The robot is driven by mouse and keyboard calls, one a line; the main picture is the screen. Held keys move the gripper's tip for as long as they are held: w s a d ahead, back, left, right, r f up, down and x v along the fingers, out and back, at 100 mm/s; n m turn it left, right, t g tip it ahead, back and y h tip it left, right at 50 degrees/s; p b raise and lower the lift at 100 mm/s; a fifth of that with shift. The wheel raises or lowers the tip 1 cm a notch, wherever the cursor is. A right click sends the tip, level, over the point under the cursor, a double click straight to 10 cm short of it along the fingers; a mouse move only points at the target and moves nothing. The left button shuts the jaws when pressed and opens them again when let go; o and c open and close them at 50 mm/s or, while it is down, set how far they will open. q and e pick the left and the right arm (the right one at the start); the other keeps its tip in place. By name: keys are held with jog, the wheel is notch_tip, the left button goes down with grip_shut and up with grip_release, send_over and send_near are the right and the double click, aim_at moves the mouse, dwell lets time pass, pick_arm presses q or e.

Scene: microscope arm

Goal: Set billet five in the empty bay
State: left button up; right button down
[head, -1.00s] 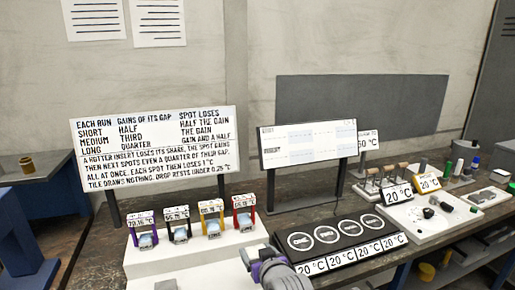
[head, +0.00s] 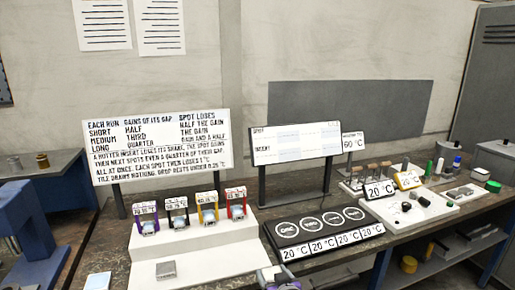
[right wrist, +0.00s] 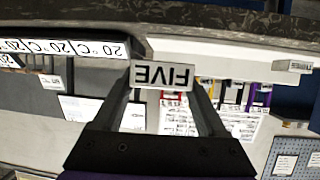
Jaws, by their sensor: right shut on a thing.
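Billet five (right wrist: 162,77) is a pale block lettered FIVE, upside down in the right wrist view. My right gripper (right wrist: 162,84) is shut on it, one finger at each side. In the head view my right gripper (head: 272,276) is at the bottom edge, in front of the black tile row, and the billet is hard to make out there. The white stepped stand (head: 200,251) bears a purple bay (head: 147,210), a black bay (head: 176,203), a yellow bay (head: 207,197) and a red bay (head: 235,193). Pale shapes show low in the bays; I cannot tell which is empty. My left gripper is not in view.
A grey block (head: 166,270) lies on the stand's lower step, and a pale block (head: 98,281) sits at the lower left. A black plate (head: 300,244) with round spots and 20 °C cards lies right of the stand. A rules board (head: 157,150) stands behind the bays.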

jog(key=s+d+f+m+h+p, duration=0.1)
jog(key=s+d+f, duration=0.2)
jog(key=d+f, duration=0.2)
jog(key=s+d+f+m+h+p, duration=0.1)
jog(key=s+d+f, duration=0.3)
jog(key=d, duration=0.4)
jog(key=shift+d+f+m+t+h+p, duration=0.35)
jog(key=shift+f+h+p, duration=0.2)
jog(key=shift+p, duration=0.25)
